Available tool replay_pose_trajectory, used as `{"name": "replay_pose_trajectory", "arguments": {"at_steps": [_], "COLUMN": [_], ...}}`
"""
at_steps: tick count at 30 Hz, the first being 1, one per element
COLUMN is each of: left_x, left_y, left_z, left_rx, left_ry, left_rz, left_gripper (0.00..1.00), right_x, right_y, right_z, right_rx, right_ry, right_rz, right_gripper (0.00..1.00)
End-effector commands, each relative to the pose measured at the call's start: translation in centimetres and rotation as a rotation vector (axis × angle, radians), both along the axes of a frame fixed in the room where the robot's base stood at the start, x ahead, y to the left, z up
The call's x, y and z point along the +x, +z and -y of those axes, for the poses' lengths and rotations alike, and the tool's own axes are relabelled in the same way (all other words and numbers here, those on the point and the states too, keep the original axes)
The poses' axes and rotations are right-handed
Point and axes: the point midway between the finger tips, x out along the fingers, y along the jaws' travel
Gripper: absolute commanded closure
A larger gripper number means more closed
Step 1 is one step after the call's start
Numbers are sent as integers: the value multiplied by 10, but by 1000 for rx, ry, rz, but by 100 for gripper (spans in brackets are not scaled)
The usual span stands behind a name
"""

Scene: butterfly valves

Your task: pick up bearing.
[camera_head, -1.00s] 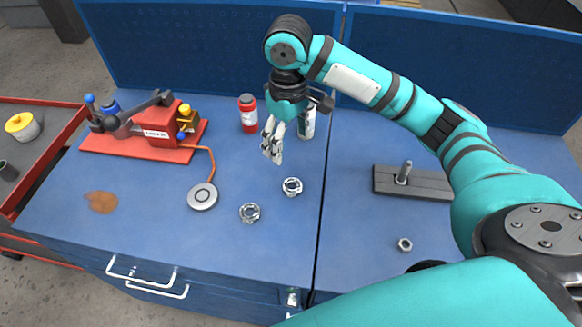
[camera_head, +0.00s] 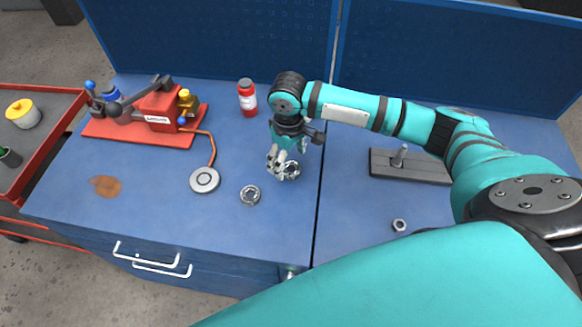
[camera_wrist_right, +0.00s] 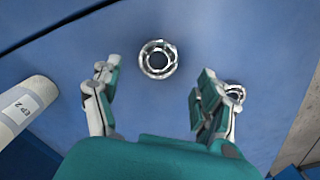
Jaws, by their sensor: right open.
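Two metal ring bearings lie on the blue bench top. The nearer bearing (camera_head: 250,188) lies alone, left of my right gripper. The other bearing (camera_head: 294,168) lies right beside the fingers of my right gripper (camera_head: 279,167), which partly cover it. In the right wrist view that bearing (camera_wrist_right: 145,70) lies flat just ahead of the gap between the open fingers (camera_wrist_right: 155,82), apart from both. The nearer bearing (camera_wrist_right: 236,91) shows there behind the right finger, partly hidden. My right gripper is open and empty. My left gripper is not in view.
A red pump unit (camera_head: 160,106) stands at back left, with a hose to a round grey disc (camera_head: 205,180). A red bottle (camera_head: 247,98) stands behind the gripper. A nut (camera_head: 399,226) and grey block (camera_head: 420,168) lie right.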

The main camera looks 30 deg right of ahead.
Motion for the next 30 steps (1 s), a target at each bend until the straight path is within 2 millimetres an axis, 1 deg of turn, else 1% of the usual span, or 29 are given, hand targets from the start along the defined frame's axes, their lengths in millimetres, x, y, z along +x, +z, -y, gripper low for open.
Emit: {"name": "replay_pose_trajectory", "arguments": {"at_steps": [1,2,4,7,10,15,17,30], "left_x": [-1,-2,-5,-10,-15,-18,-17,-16], "left_y": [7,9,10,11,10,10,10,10], "left_z": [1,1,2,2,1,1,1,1], "left_rx": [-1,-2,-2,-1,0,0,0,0], "left_ry": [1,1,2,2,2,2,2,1], "left_rz": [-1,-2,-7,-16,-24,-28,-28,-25], "left_gripper": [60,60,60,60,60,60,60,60], "right_x": [0,0,0,1,1,1,1,1], "right_y": [-5,-10,-22,-32,-36,-36,-36,-36], "right_z": [2,3,3,3,3,3,3,3], "right_rx": [-1,-2,0,-1,-1,-1,-1,-1], "right_ry": [-2,-3,-2,0,1,0,0,0], "right_rz": [-4,-6,-4,-2,-1,0,0,0], "right_gripper": [24,24,24,24,24,24,31,88]}}
